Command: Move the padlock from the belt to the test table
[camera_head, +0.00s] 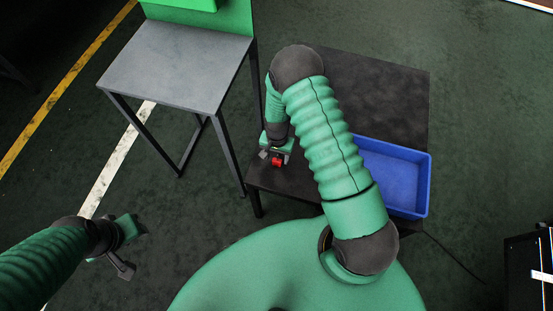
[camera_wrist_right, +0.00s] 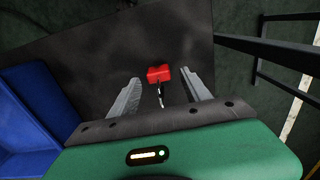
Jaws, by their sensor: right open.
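A red padlock (camera_head: 277,162) lies on a dark, low table-like surface (camera_head: 390,95), near its left edge. In the right wrist view the padlock (camera_wrist_right: 160,74) shows its red body, with its metal shackle pointing toward my palm. My right gripper (camera_head: 271,156) is open above the surface. In the wrist view its two fingers (camera_wrist_right: 160,84) stand on either side of the padlock, with gaps showing. My left gripper (camera_head: 122,262) hangs over the floor at lower left, away from everything; its jaw opening is unclear. A grey-topped table (camera_head: 180,65) stands at upper left.
A blue bin (camera_head: 428,185) sits on the right side of the dark surface and also shows in the wrist view (camera_wrist_right: 40,85). A green panel (camera_head: 225,20) rises behind the grey table, whose visible top is clear. A gap separates the two tables.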

